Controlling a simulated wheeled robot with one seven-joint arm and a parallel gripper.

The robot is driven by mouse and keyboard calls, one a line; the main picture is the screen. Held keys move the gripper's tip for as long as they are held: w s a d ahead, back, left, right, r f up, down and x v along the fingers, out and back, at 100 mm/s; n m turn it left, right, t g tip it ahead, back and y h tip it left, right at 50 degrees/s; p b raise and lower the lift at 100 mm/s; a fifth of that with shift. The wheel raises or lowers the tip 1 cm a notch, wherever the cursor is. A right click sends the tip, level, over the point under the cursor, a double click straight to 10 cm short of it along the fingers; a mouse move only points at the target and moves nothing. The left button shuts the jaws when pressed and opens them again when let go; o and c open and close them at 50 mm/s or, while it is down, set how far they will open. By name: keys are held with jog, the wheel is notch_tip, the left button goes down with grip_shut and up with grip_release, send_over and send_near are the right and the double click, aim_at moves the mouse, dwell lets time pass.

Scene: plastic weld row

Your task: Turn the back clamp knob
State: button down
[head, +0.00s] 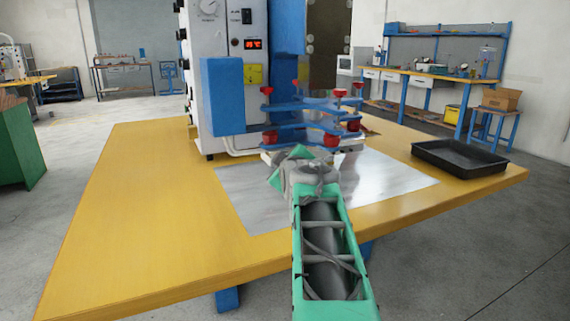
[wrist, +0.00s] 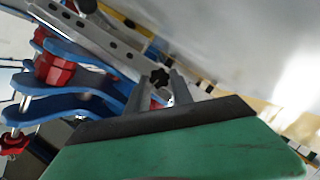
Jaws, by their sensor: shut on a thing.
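A small black star-shaped knob (wrist: 160,76) shows between the fingertips of my gripper (wrist: 162,84) in the wrist view. The gripper is shut on this knob. The knob is by a perforated grey metal bar (wrist: 105,42). A second dark rounded knob (wrist: 86,5) shows at the top edge, partly cut off. I cannot tell from the pictures which knob is the back one. In the head view my green and grey arm reaches over the table to the fixture, and hides the fingers and the gripped knob.
Blue clamp plates (head: 300,104) with red knobs (head: 331,140) stand close to my wrist. A white welding machine (head: 215,75) with a blue block (head: 222,95) rises behind. A black tray (head: 459,157) lies at the right of the yellow table (head: 130,220). The table's left is clear.

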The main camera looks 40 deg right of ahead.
jog(key=c, duration=1.1)
grip_release()
jog(key=shift+s+r, duration=0.1)
jog(key=p+v, duration=0.2)
jog(key=v, duration=0.5)
jog(key=shift+s+a, duration=0.25)
jog(key=shift+s, duration=0.05)
